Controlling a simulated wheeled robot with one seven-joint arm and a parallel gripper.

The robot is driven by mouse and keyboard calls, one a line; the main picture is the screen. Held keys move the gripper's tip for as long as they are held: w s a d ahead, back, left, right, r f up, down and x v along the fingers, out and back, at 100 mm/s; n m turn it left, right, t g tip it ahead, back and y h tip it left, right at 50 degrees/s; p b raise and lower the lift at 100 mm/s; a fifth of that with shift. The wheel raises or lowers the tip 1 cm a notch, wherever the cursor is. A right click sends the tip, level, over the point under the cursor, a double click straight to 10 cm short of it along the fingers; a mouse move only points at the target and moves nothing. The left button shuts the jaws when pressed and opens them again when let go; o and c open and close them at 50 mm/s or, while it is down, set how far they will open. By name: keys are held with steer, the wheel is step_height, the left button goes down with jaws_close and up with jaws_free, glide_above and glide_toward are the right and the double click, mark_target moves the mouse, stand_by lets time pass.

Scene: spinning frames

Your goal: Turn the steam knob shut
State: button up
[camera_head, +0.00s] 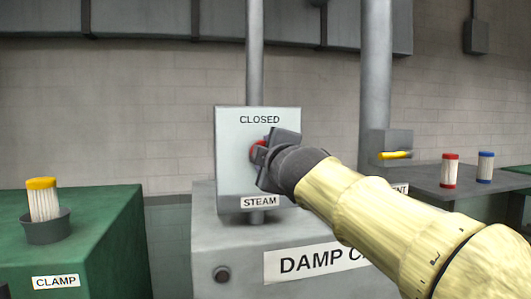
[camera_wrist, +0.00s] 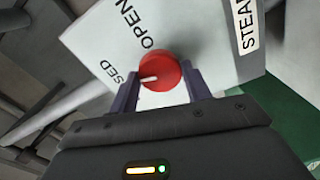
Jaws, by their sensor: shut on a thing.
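The red steam knob (camera_head: 257,150) sits on a pale upright panel (camera_head: 232,165) with CLOSED at its top and STEAM below. In the wrist view the knob (camera_wrist: 166,66) carries a white mark that points left, roughly toward the partly visible CLOSED lettering (camera_wrist: 118,78); the OPEN lettering (camera_wrist: 135,37) is above left of the knob. My gripper (camera_head: 268,160) is at the panel, shut on the knob, with one finger on each side in the wrist view (camera_wrist: 161,90). In the head view my gripper hides most of the knob and the OPEN label.
The panel stands on a grey box (camera_head: 222,235) labelled DAMP. A green bench (camera_head: 110,225) with a yellow-topped spool in a cup (camera_head: 45,230) is at left. A yellow lever (camera_head: 394,155) and red and blue spools (camera_head: 450,171) are at right. A vertical pipe (camera_head: 255,60) rises behind the panel.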

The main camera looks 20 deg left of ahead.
steer(key=shift+n, duration=1.6)
steer(key=o, duration=1)
steer(key=b+v, duration=0.6)
steer(key=v, duration=1.1)
steer(key=shift+s+a+f+b, duration=0.15)
steer(key=shift+b, duration=0.15)
